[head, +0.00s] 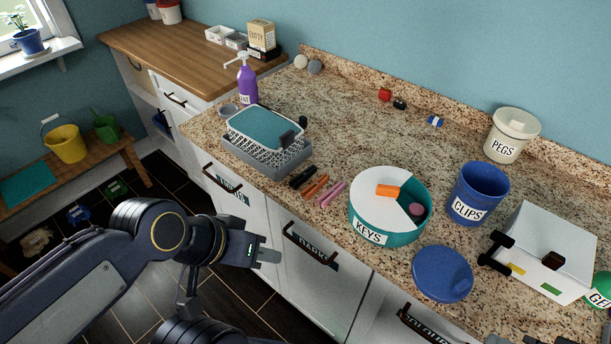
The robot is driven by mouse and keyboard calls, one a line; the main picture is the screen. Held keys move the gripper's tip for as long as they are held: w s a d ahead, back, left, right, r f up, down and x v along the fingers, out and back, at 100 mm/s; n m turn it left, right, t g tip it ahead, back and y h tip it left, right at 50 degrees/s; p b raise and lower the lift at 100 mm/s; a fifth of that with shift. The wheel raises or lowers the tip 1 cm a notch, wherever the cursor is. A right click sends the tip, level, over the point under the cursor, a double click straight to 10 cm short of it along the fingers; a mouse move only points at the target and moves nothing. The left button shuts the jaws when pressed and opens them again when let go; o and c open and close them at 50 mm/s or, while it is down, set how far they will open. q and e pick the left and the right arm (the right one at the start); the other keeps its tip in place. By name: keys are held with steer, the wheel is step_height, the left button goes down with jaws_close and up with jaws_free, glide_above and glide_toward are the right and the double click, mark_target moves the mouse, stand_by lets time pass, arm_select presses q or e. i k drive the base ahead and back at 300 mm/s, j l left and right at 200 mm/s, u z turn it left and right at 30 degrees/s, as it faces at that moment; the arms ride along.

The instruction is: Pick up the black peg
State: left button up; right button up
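The black peg (302,178) lies on the speckled counter near its front edge. It is just right of the grey tray and beside an orange peg (316,187) and a pink peg (332,193). My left gripper (268,257) is in front of the cabinet doors, below and left of the black peg and apart from it. Its fingers show nearly edge-on, so I cannot tell if they are open; nothing is seen held. Dark parts at the bottom right edge may belong to my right gripper, but they are mostly cut off.
A grey tray (262,169) with a basket stands left of the pegs. A teal KEYS tin (388,232) with an orange block on its partial lid stands right. Further right are a blue CLIPS pot (476,196), a blue lid (442,274) and a white box (548,245). Mid-counter behind is clear.

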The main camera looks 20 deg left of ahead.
mark_target(298, 181)
steer(key=j+u, duration=0.5)
steer(key=u, duration=0.25)
steer(key=i+j+u, duration=0.1)
steer(key=j+u, duration=0.25)
steer(key=i+l, duration=0.1)
steer(key=i, duration=0.4)
